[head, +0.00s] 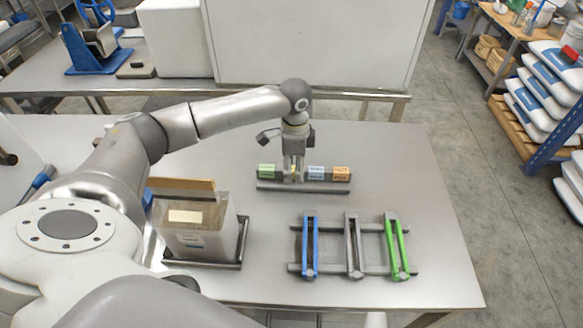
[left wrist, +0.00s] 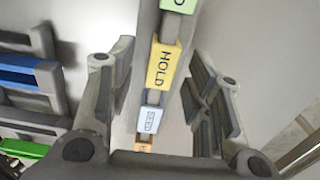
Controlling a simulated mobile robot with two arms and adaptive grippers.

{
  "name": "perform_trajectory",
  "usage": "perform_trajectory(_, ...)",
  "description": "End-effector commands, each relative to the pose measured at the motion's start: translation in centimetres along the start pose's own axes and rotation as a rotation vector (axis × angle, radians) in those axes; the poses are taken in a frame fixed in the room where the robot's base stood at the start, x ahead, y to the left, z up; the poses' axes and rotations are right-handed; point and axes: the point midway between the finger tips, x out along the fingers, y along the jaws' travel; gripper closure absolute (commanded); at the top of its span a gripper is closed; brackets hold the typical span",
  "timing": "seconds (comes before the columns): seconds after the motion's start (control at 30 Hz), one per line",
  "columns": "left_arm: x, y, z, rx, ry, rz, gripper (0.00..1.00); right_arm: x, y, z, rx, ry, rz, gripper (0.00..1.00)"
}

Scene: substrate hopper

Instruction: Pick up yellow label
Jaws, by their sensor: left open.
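The yellow label (left wrist: 163,66) marked HOLD sits on a narrow grey holder rail (head: 305,188) on the metal table. It stands in a row between a green label (head: 265,171) and a pale blue label (head: 316,173), with an orange label (head: 340,173) at the right end. My left gripper (head: 293,174) points down over the yellow label's place and mostly hides it in the head view. In the left wrist view my left gripper (left wrist: 164,75) is open, one finger on each side of the rail, with visible gaps. My right gripper is not in view.
A rack (head: 331,268) with blue (head: 310,245), grey (head: 353,245) and green (head: 397,245) tong-like tools lies at the front right. A clear container (head: 192,243) stands in a dark tray (head: 243,245) at the front left. The table's right side is bare.

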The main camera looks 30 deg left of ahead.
Motion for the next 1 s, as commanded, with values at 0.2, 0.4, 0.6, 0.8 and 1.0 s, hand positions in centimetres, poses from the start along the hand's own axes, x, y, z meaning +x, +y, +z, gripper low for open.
perform_trajectory(0.2, 0.84, 0.03, 0.03, 0.000, 0.000, 0.000, 0.54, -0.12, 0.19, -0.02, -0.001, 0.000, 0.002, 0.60)
perform_trajectory(0.4, 0.80, 0.02, 0.03, 0.000, 0.000, 0.000, 0.66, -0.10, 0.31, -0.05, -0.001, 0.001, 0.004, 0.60)
perform_trajectory(0.6, 0.77, 0.02, 0.03, 0.000, 0.000, 0.000, 0.89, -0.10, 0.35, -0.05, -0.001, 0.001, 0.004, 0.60)
perform_trajectory(0.8, 0.76, 0.01, 0.03, 0.000, 0.000, 0.000, 0.89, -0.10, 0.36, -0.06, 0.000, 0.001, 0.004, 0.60)
perform_trajectory(1.0, 0.61, 0.01, 0.03, 0.000, 0.000, 0.000, 0.89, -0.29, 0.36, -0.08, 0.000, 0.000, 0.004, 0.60)
